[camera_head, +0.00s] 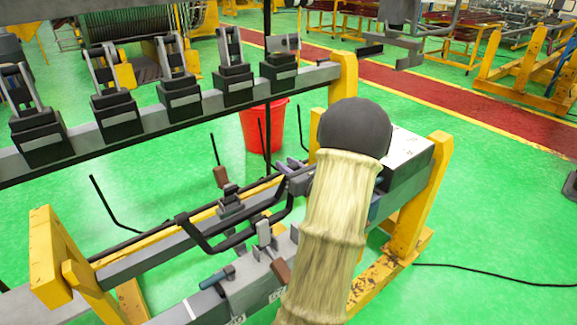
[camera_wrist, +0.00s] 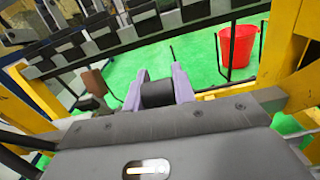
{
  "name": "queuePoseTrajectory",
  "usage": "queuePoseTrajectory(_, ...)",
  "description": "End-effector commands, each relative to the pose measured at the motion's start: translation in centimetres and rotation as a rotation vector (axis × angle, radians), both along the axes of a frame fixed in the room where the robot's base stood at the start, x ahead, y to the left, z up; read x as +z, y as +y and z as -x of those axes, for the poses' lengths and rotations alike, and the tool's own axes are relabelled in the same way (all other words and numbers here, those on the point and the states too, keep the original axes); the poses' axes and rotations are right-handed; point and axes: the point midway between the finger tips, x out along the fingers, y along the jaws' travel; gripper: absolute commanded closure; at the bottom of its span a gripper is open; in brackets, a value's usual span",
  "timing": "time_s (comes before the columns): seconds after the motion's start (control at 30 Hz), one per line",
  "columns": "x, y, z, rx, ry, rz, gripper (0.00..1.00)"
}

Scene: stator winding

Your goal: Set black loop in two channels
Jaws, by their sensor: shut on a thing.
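The black loop (camera_head: 240,238) is a bent dark bar over the near yellow-ended fixture (camera_head: 150,262), left of my arm in the head view. Its right end runs to my gripper (camera_head: 298,180), which is partly hidden behind my arm. In the wrist view the two pale fingers of my gripper (camera_wrist: 158,92) are closed on a dark piece of the loop (camera_wrist: 157,94). A small dark block (camera_head: 230,203) stands on the fixture beside the loop. I cannot tell which parts are the two channels, or whether the loop touches them.
A long grey beam with several black clamp blocks (camera_head: 180,97) runs behind the fixture. A red bucket (camera_head: 262,128) stands on the green floor beyond. A yellow post (camera_head: 420,190) bounds the fixture on the right. Thin black rods and brown-handled parts (camera_head: 221,176) stick up nearby.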

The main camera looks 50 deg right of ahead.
Motion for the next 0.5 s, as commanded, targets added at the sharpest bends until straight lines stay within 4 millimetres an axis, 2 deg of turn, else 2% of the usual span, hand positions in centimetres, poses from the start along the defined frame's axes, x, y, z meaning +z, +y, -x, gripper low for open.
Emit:
queuePoseTrajectory(0.3,-1.05,-0.01,-0.02,0.000,-0.002,-0.001,1.00)
queuePoseTrajectory(0.5,-1.02,-0.01,-0.02,0.000,-0.002,-0.001,1.00)
